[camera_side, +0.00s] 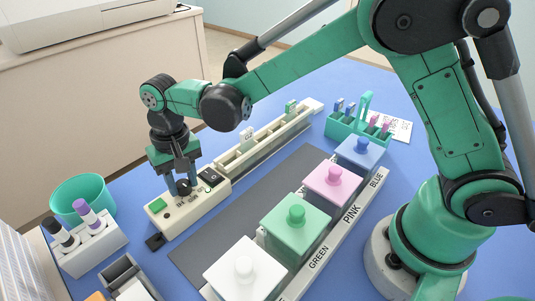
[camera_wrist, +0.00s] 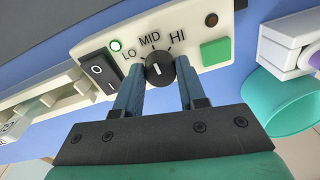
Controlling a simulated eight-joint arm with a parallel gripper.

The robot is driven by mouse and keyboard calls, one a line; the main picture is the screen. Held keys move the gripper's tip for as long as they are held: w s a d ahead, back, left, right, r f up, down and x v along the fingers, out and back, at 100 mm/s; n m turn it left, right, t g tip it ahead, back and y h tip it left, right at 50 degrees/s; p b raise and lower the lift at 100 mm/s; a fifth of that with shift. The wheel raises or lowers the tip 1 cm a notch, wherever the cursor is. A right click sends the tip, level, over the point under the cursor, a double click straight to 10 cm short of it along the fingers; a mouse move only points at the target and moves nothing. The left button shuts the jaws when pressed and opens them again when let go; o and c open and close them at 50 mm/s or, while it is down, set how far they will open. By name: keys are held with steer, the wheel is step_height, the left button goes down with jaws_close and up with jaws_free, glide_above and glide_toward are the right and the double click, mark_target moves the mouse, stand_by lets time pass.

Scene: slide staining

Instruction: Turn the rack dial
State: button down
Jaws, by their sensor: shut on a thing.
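The rack dial (camera_wrist: 159,69) is a round black knob on a cream control panel (camera_wrist: 205,52), marked LO, MID and HI. Its white pointer line points roughly toward MID in the wrist view. My gripper (camera_wrist: 159,82) has its two blue-grey fingers on either side of the dial, shut on it. In the side view my gripper (camera_side: 182,184) reaches straight down onto the panel at the near end of the long cream rack (camera_side: 253,151). There the dial (camera_side: 184,187) is mostly hidden between the fingers.
A teal cup (camera_side: 80,194) and marker holder (camera_side: 88,246) stand left. Lidded staining jars (camera_side: 296,223) stand right.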

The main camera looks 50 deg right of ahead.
mark_target(183, 181)
steer(key=n, duration=0.5)
steer(key=shift+n, duration=2.4)
steer(key=c, duration=0.5)
jaws_free()
steer(key=shift+w+d+r, duration=0.1)
steer(key=shift+w+r, duration=0.05)
steer(key=shift+r, duration=2.7)
